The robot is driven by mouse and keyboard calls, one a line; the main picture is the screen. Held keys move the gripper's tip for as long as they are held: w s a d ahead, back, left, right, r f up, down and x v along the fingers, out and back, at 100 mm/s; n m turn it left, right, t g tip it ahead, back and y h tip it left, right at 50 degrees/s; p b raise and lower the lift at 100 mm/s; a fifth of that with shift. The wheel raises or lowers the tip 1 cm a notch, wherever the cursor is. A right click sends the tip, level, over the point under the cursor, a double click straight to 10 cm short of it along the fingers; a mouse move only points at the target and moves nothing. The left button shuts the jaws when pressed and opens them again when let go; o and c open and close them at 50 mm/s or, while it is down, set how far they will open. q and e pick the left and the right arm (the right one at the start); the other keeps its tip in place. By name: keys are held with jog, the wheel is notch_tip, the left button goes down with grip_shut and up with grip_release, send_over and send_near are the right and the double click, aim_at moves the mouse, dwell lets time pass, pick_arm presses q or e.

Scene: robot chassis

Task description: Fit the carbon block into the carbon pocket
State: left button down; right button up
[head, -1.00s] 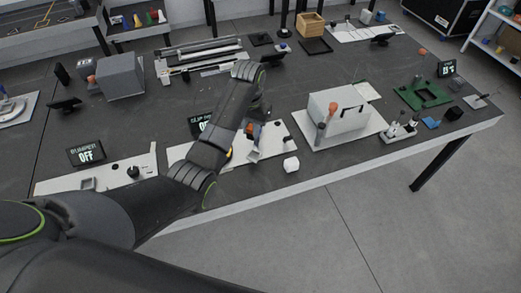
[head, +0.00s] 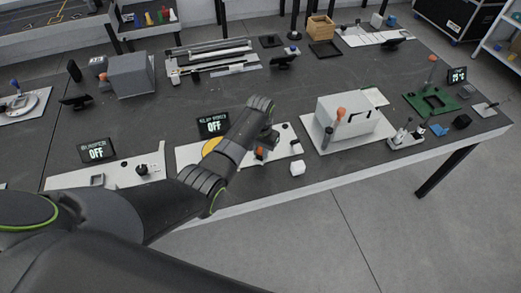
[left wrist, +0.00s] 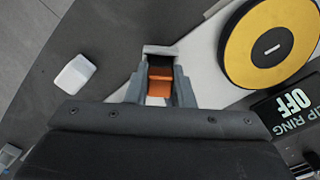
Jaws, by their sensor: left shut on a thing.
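My left gripper (left wrist: 160,90) is shut on an orange-and-black piece (left wrist: 160,84), which looks like the carbon block with an orange grip. In the left wrist view its dark part points away from the gripper. A pale grey bracket (left wrist: 160,50), which may be the carbon pocket, lies just beyond the dark part. I cannot tell whether the block is inside it or only in front of it. In the head view my left gripper (head: 262,152) is low over the slip ring board (head: 190,157), with orange showing at its fingers. My right gripper is not in view.
A yellow disc (left wrist: 268,42) and the slip ring display (head: 213,124), reading OFF, are close by. A small white block (head: 297,169) lies near the table's front edge. A white box (head: 347,115) stands to the right.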

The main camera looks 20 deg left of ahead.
aim_at(260, 150)
pick_arm(q)
jog(key=shift+f, duration=0.15)
jog(key=c, duration=1.3)
grip_release()
jog(key=shift+o, duration=0.2)
jog(key=shift+r, duration=0.3)
notch_tip(260, 150, up, 12)
jog(key=shift+b, duration=0.35)
jog(key=shift+f, duration=0.2)
